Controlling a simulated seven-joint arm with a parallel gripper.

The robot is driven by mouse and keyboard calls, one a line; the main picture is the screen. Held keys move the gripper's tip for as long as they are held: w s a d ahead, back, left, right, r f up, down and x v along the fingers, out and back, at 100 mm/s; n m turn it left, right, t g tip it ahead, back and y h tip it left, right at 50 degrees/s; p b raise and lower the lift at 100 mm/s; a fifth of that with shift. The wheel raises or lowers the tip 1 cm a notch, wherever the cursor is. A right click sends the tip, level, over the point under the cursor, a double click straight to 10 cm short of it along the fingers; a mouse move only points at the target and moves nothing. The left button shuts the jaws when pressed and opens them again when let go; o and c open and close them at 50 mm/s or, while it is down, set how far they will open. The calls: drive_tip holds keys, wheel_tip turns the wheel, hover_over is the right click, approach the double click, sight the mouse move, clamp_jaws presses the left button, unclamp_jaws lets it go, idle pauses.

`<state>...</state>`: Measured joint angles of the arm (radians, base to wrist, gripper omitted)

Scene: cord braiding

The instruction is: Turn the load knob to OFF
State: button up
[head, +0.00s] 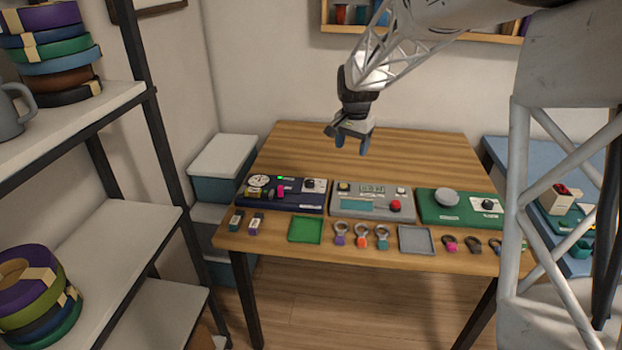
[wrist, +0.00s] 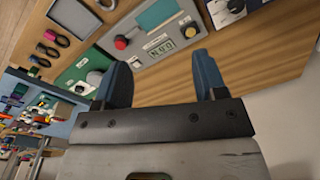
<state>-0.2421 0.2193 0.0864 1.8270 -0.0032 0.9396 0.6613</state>
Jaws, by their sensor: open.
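Three control panels stand in a row on the wooden table. The dark blue panel (head: 300,203) at left has a dial, a green light, a pink part and a black knob (head: 309,184). The green panel (head: 430,207) at right has a grey disc and another black knob (head: 488,204). The labels are too small to read, so I cannot tell which knob is the load knob. My gripper (head: 352,145) is open and empty, above the table behind the grey panel (head: 350,209). In the wrist view my gripper (wrist: 162,80) has its fingers apart with nothing between them.
The grey panel carries a red knob (head: 395,206). A green tray (head: 305,230), a grey tray (head: 415,240) and several ringed tags lie along the front. The table's back half is clear. A shelf rack (head: 130,92) stands at left, a blue side table (head: 500,152) at right.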

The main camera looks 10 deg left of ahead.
drive_tip(key=w+a+f+m, duration=0.1)
drive_tip(key=w+a+f, duration=0.7)
drive_tip(key=w, duration=0.1)
drive_tip(key=m, duration=0.1)
hover_over(309, 182)
drive_tip(key=shift+g, duration=0.4)
wheel_tip(309, 182, down, 8)
drive_tip(key=shift+w+f, duration=0.1)
drive_tip(key=shift+w, duration=0.05)
drive_tip(key=shift+f, duration=0.1)
drive_tip(key=shift+f, duration=3.75)
drive_tip(key=c, duration=0.9)
